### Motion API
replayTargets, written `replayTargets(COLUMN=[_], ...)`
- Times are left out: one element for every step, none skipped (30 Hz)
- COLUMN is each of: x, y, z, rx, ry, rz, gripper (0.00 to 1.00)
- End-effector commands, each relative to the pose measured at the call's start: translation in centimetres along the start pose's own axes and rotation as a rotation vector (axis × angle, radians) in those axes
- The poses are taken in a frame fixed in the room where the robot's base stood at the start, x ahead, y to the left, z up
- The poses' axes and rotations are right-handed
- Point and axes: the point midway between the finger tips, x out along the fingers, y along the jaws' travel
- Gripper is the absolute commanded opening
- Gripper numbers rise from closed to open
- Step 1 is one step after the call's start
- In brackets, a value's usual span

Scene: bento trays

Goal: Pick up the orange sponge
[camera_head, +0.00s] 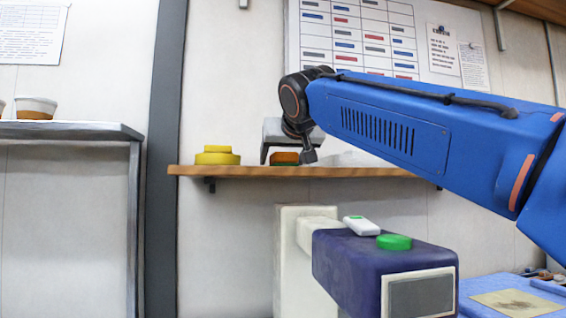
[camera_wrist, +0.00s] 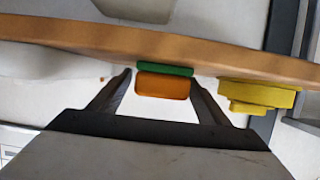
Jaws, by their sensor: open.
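The orange sponge (camera_head: 285,157) rests on a thin green piece (camera_head: 283,164) on the wooden wall shelf. In the wrist view the orange sponge (camera_wrist: 162,86) lies between the two dark fingers, with the green piece (camera_wrist: 165,69) against the shelf. My gripper (camera_head: 287,158) points down over the sponge, one finger on each side. Nothing is held.
A stacked yellow object (camera_head: 217,156) stands left of the sponge on the wooden shelf (camera_head: 350,172); a whitish thing lies to the right, partly behind my arm. Below are a purple block (camera_head: 345,270) with a green disc (camera_head: 394,242) and a white box (camera_head: 361,226).

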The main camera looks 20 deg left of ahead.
Motion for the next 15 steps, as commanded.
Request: replayTargets(x=[0.24,0.3,0.31,0.29,0.28,0.28,0.27,0.27,0.27,0.27,0.27,0.26,0.26,0.27,0.26], y=[0.02,0.01,0.0,0.0,-0.01,-0.01,-0.01,-0.01,-0.01,-0.02,-0.01,-0.02,-0.02,-0.01,-0.01], z=[-0.03,-0.03,-0.03,-0.03,-0.02,-0.02,-0.02,-0.01,-0.01,-0.01,-0.01,-0.01,-0.01,-0.01,-0.01], rx=[0.0,0.0,0.0,0.0,0.0,0.0,0.0,0.0,0.0,0.0,0.0,0.0,0.0,0.0,0.0], ry=[0.001,0.001,0.001,0.001,0.001,0.001,0.001,0.001,0.0,0.0,0.0,0.0,0.0,0.0,0.0], rz=[0.0,0.0,0.0,0.0,0.0,0.0,0.0,0.0,0.0,0.0,0.0,0.0,0.0,0.0,0.0], gripper=[0.7,0.7,0.7,0.7,0.7,0.7,0.7,0.63,0.54,0.46,0.39,0.3,0.27,0.27,0.27])
